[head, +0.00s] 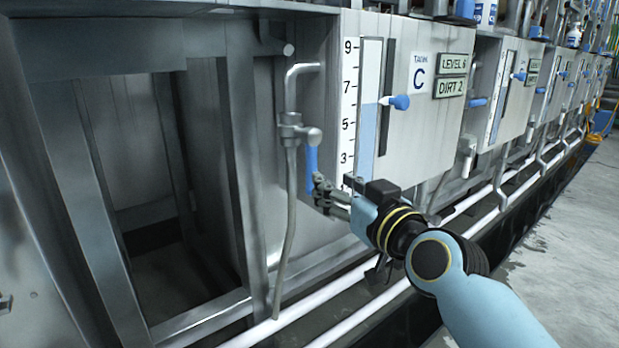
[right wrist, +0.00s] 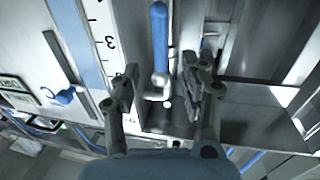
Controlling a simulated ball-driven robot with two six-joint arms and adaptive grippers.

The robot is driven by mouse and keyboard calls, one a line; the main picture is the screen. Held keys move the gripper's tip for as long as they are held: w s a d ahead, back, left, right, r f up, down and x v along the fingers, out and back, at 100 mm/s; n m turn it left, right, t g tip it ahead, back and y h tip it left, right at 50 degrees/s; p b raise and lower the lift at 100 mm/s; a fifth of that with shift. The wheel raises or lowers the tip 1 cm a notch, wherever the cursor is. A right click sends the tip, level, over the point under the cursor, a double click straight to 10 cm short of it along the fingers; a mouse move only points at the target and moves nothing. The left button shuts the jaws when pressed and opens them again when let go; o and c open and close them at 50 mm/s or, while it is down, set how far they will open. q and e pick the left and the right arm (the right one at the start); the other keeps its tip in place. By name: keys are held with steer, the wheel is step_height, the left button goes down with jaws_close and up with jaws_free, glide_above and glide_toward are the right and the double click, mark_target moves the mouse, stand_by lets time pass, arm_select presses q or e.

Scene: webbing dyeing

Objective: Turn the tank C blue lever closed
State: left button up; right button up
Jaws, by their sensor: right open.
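The blue lever (head: 311,160) hangs down from the metal valve (head: 295,131) on the pipe left of the tank C panel (head: 405,135). My right gripper (head: 322,190) is at the lever's lower end in the head view. The right wrist view is turned over, with the blue lever (right wrist: 159,38) pointing up from the valve (right wrist: 158,88). There the right gripper's (right wrist: 160,76) two fingers stand apart, one on each side of the lever and valve. I cannot tell whether a finger touches the lever. My left gripper is not in view.
A thin hose (head: 290,220) hangs below the valve. A steel frame (head: 245,150) stands to the left, and white pipes (head: 345,325) run low along the tanks.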

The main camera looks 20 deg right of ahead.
mark_target(314, 170)
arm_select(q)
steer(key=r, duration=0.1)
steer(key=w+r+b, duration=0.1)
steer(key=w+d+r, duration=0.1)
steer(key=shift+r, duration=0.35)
arm_select(e)
steer(key=w, duration=0.3)
steer(key=w+a, duration=0.1)
steer(key=w, duration=0.5)
steer(key=shift+w+a, duration=0.2)
jaws_close()
steer(key=shift+w+f, duration=0.1)
steer(key=shift+f, duration=0.05)
